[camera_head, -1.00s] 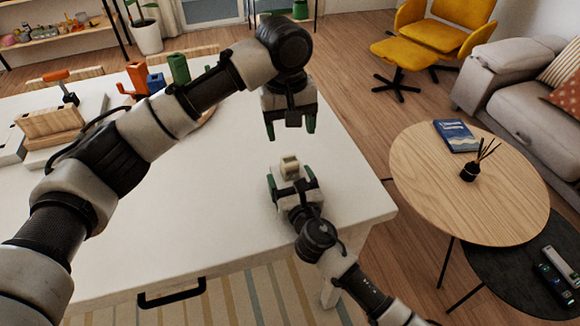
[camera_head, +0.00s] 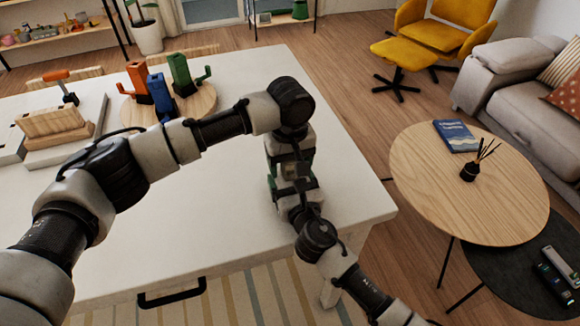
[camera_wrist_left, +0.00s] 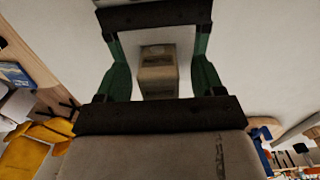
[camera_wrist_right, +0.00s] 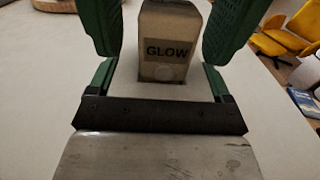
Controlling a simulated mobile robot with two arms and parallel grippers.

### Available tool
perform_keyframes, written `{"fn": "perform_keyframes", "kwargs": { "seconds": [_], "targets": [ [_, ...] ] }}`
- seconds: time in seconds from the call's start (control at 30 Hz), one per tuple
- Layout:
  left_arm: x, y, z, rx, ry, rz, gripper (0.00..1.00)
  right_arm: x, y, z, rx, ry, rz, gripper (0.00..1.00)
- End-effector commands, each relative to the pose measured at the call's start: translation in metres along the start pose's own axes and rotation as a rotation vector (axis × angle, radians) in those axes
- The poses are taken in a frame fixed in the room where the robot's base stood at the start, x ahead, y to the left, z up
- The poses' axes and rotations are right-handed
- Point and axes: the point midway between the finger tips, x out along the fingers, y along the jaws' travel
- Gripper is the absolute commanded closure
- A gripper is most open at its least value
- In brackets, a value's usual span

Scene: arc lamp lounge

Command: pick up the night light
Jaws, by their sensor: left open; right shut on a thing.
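The night light is a small cream block (camera_wrist_right: 168,45) with a dark GLOW label, seen in the right wrist view. My right gripper (camera_head: 292,186) is shut on it, over the white table. My left gripper (camera_head: 290,160) is open and comes from above, directly at the light and the right gripper. In the left wrist view the night light (camera_wrist_left: 158,78) stands between the left fingers, with gaps on both sides. In the head view the left arm and gripper hide most of the light.
The white table (camera_head: 220,215) is clear around the grippers. A round board (camera_head: 200,105) with orange, blue and green pieces stands at its back, and a wooden block set (camera_head: 55,122) at the left. A round wooden side table (camera_head: 430,180) is to the right.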

Motion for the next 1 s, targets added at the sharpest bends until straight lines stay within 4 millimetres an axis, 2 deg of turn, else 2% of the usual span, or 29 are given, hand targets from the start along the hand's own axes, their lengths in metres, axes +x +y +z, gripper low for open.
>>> {"fn": "perform_keyframes", "kwargs": {
  "seconds": [0.1,0.33,0.7,0.9,1.0],
  "targets": [
    [0.0084,0.0004,0.0002,0.001,0.001,0.001,0.32,-0.0002,-0.0002,-0.0008,-0.001,0.002,0.000,0.55],
    [0.0092,0.0006,0.0003,0.002,0.001,0.001,0.33,-0.0002,-0.0002,-0.0009,-0.001,0.002,0.000,0.55],
    [0.0087,0.0007,0.0004,0.002,0.001,0.002,0.88,-0.0002,-0.0002,-0.0009,-0.001,0.002,0.000,0.55],
    [0.0079,0.0008,0.0004,0.002,0.001,0.002,0.89,-0.0002,-0.0002,-0.0009,-0.001,0.002,0.000,0.55],
    [0.0012,0.0012,0.0002,0.002,0.002,0.004,0.89,-0.0002,-0.0002,-0.0008,-0.001,0.002,-0.001,0.55]
  ]
}}
